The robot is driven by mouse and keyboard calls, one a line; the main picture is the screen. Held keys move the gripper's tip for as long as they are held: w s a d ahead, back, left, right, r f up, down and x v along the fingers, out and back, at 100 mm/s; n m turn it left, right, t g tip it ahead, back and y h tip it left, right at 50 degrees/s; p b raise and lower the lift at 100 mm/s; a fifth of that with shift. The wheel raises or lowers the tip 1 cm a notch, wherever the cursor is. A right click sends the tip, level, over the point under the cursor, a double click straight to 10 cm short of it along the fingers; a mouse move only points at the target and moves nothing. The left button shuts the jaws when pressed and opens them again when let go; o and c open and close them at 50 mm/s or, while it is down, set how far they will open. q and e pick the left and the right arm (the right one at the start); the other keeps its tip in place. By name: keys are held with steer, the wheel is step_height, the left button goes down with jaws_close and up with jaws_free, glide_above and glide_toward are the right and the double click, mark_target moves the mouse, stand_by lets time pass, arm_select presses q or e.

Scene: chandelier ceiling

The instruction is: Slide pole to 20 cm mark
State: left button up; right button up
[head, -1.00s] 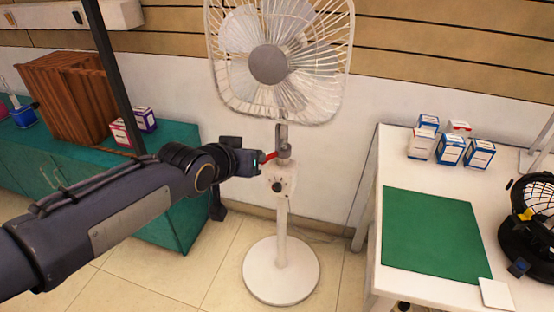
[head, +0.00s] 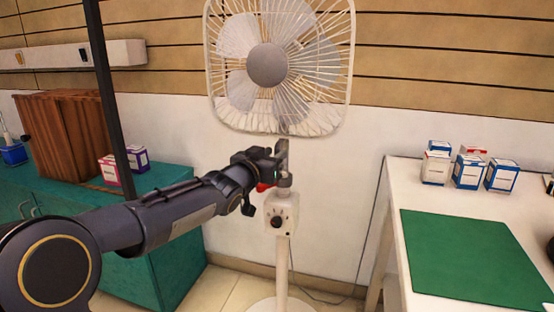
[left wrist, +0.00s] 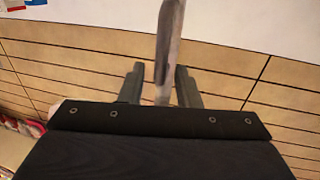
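The white pedestal fan stands in front of the wall, and its grey metal pole (head: 283,158) shows between the fan head (head: 268,66) and the white control box (head: 281,214). My left gripper (head: 274,160) is at the pole, just above the collar. In the left wrist view, the pole (left wrist: 170,35) runs between the two fingers of my left gripper (left wrist: 160,78), which are apart, with a gap on the left side. A red lever (head: 263,187) sticks out left of the collar, partly behind my gripper. No centimetre marks are readable. My right gripper is not in view.
A white table (head: 398,190) with a green mat (head: 470,255) and several small boxes (head: 469,172) stands at the right. A teal cabinet (head: 172,255) with a brown wooden box (head: 62,135) is at the left. A dark vertical post (head: 108,95) rises in front of it.

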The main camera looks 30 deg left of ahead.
arm_select(q)
steer(key=shift+w, duration=1.2)
jaws_close()
